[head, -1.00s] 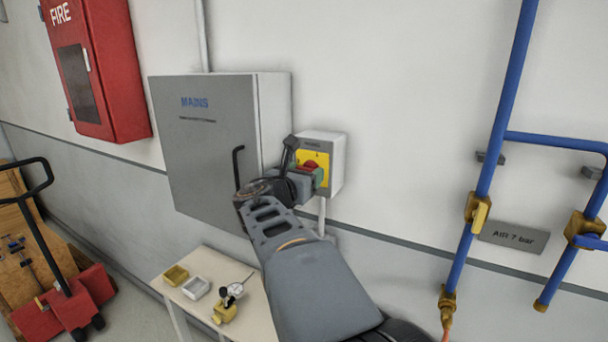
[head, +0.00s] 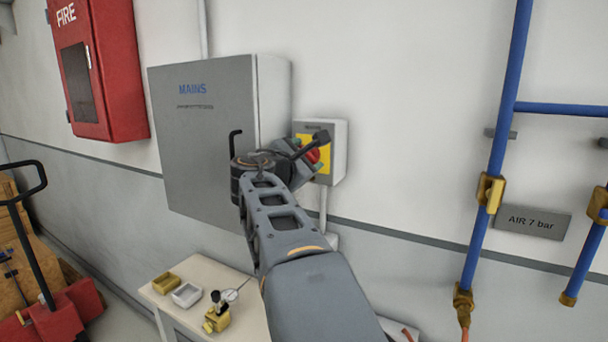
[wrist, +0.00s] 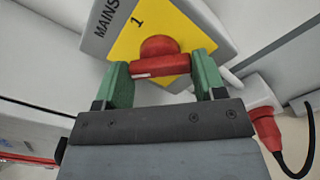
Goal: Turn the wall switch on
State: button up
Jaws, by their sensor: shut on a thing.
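The wall switch (head: 338,152) is a pale grey box with a yellow plate and a red rotary knob (head: 313,155), mounted right of the grey MAINS cabinet. In the wrist view, my gripper (wrist: 161,66) has its green fingers at both ends of the red knob's handle bar (wrist: 160,64), shut on it. The bar lies nearly level between the fingers in that view. The yellow plate (wrist: 128,42) appears tilted there, with a "1" at its upper left. Other plate marks are hidden by the knob and gripper. In the head view, my gripper (head: 307,160) partly covers the plate.
The MAINS cabinet (head: 205,130) with a black handle stands close left of my wrist. A small table (head: 245,300) with trays is below. Blue air pipes (head: 498,130) run at the right. A red fire cabinet (head: 95,75) hangs far left. A red plug (wrist: 267,132) shows in the wrist view.

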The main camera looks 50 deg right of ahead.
jog(key=shift+f+m+b, duration=0.1)
jog(key=shift+m+b, duration=4.1)
jog(key=shift+m, duration=0.6)
jog(key=o, duration=0.9)
jog(key=b+v, duration=0.1)
jog(key=v, duration=1.3)
